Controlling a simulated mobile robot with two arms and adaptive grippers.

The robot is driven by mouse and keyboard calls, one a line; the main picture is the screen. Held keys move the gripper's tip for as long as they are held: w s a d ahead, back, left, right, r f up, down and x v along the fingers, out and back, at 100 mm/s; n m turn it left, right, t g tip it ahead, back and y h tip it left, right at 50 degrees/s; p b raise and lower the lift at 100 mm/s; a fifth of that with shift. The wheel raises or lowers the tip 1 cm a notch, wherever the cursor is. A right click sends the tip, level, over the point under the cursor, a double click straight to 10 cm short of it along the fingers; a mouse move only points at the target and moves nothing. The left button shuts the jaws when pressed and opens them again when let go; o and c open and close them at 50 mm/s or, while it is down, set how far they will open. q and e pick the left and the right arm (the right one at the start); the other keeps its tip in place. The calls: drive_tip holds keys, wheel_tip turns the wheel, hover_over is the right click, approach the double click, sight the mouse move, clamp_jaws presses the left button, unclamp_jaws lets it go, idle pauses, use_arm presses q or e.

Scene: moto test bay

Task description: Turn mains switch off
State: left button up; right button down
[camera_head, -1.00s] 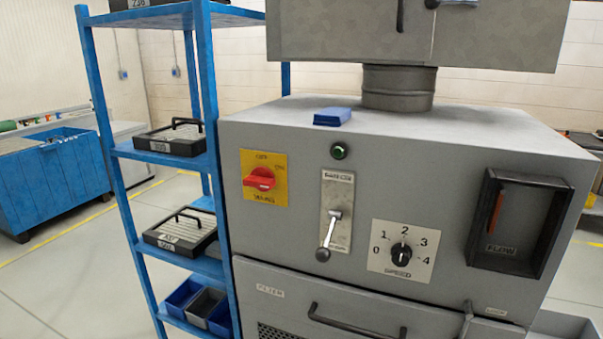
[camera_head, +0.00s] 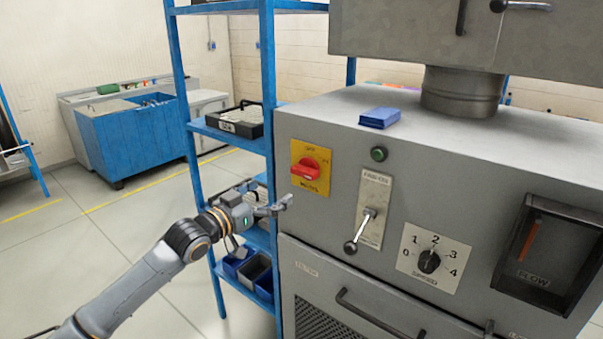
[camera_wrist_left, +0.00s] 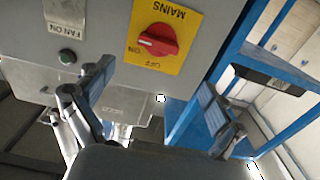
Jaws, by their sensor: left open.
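The red mains switch (camera_head: 306,168) is a rotary knob on a yellow plate (camera_head: 322,185) at the upper left of the grey cabinet front. The knob also shows in the left wrist view (camera_wrist_left: 157,42), beyond and between my fingers. There the plate reads MAINS, ON and OFF, and appears upside down. My left gripper (camera_head: 280,203) is in front of the cabinet, below and left of the plate in the head view. It also shows in the left wrist view (camera_wrist_left: 160,100), with its fingers spread and nothing between them. It is apart from the knob. My right gripper is not in view.
The cabinet front also has a green button (camera_head: 379,154), a fan lever (camera_head: 362,228), a speed dial (camera_head: 430,261) and a flow gauge (camera_head: 548,250). A blue shelf rack (camera_head: 268,95) stands close beside the cabinet on the left. Open floor lies further left.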

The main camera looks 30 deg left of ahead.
sight(301, 174)
use_arm(q)
drive_tip(key=w+p, duration=0.1)
drive_tip(key=w, duration=0.2)
drive_tip(key=w+p, duration=0.1)
drive_tip(key=w, duration=0.2)
drive_tip(key=w+d+p, duration=0.1)
drive_tip(key=w, duration=0.3)
drive_tip(key=shift+r, duration=0.15)
drive_tip(key=shift+w, duration=0.65)
drive_tip(key=c, duration=1.2)
drive_tip(key=shift+o, duration=0.2)
